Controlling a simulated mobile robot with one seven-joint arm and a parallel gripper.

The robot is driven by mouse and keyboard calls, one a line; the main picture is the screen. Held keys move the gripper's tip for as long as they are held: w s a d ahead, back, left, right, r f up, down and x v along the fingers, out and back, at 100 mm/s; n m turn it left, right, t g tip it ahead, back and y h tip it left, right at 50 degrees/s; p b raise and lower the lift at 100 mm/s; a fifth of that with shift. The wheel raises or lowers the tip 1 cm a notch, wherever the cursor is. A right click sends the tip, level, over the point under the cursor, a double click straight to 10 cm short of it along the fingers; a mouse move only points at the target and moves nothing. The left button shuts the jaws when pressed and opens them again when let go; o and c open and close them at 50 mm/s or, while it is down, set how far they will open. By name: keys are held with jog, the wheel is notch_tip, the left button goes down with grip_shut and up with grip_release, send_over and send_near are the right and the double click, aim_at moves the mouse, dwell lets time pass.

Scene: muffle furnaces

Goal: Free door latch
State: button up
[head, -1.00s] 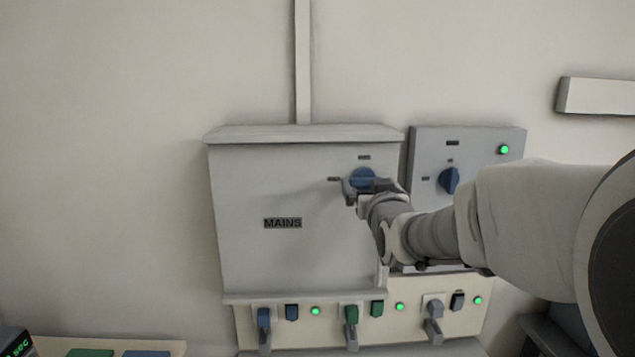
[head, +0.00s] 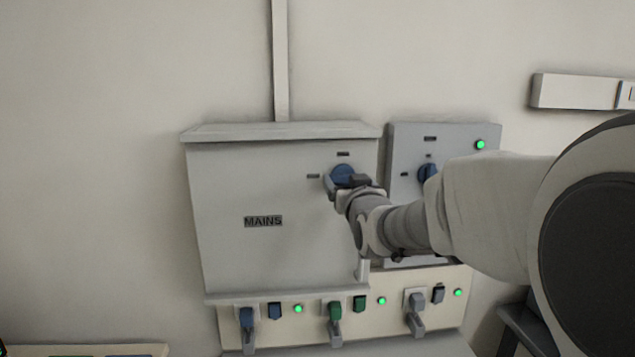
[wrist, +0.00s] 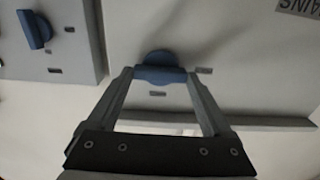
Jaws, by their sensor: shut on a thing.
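The grey cabinet door marked MAINS (head: 230,255) is shut on the wall. Its blue round latch knob (head: 342,173) is at the upper right of the door, between small dark labels. My gripper (head: 345,184) is at the knob and partly hides it. In the wrist view the two fingers of my gripper (wrist: 160,75) stand either side of the blue knob's bar (wrist: 160,74) and are shut on it. The bar lies level across the wrist picture. The knob's round base (wrist: 160,56) shows beyond it.
A grey box with a blue knob (head: 428,173) and green lamp (head: 480,144) is close right of the cabinet. Below is a socket panel (head: 315,316) with plugs, switches and green lamps. A vertical conduit (head: 280,65) rises above the cabinet.

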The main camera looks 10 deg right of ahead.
jog(key=shift+f+m+b, duration=0.1)
jog(key=shift+m+b, duration=0.2)
jog(key=shift+b, duration=0.15)
jog(key=m+b, duration=0.2)
jog(key=b, duration=0.1)
jog(key=shift+f+m+b, duration=0.1)
jog(key=shift+m+b, duration=0.25)
jog(key=shift+m, duration=0.05)
jog(key=m+b, duration=0.4)
jog(key=m, duration=0.1)
jog(key=shift+b, duration=0.4)
jog(key=m+b, duration=0.4)
jog(key=m, duration=0.1)
jog(key=shift+m, duration=0.4)
jog(key=shift+m+b, duration=1.4)
jog(key=shift+m, duration=0.4)
jog(key=o, duration=1.1)
jog(key=shift+o, duration=0.2)
jog(key=shift+s, duration=0.1)
